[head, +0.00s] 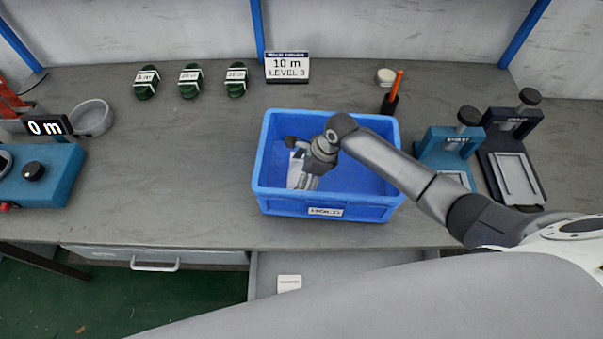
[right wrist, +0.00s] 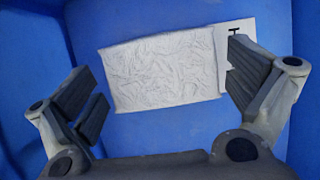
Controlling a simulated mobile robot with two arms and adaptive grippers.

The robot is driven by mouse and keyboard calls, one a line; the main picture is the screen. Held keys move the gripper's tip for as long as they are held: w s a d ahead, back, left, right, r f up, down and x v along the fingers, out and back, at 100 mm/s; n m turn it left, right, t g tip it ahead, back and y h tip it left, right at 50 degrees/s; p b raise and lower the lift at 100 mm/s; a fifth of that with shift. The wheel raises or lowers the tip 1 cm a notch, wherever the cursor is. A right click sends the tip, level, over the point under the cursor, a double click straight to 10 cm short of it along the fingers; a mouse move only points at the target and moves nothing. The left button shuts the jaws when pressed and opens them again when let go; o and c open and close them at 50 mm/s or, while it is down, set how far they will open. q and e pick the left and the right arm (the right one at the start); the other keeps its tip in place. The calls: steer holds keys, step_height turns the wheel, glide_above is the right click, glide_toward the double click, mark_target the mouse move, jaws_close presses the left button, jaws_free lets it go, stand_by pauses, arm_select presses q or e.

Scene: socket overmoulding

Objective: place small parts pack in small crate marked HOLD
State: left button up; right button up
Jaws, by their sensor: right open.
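The blue crate (head: 265,185) stands on the bench with a label reading HOLD on its front wall. The small parts pack (right wrist: 165,70), a crinkled whitish bag with a white header strip, lies flat on the crate floor. It shows partly in the head view (head: 294,172), behind my right gripper. My right gripper (head: 301,180) is inside the crate above the pack. In the right wrist view its fingers (right wrist: 168,95) are spread wide with the pack between and beyond them, and the jaws hold nothing. My left gripper is not in view.
Several green coils (head: 190,80) and a "10 m LEVEL 3" sign (head: 287,67) stand at the back. A teal press (head: 450,145) and a dark press (head: 512,150) stand right of the crate. A drawer (head: 340,270) below the bench is open, with a small white box (head: 289,283) inside.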

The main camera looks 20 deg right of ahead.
steer(key=shift+r, duration=0.1)
steer(key=v, duration=1.2)
steer(key=shift+r, duration=0.1)
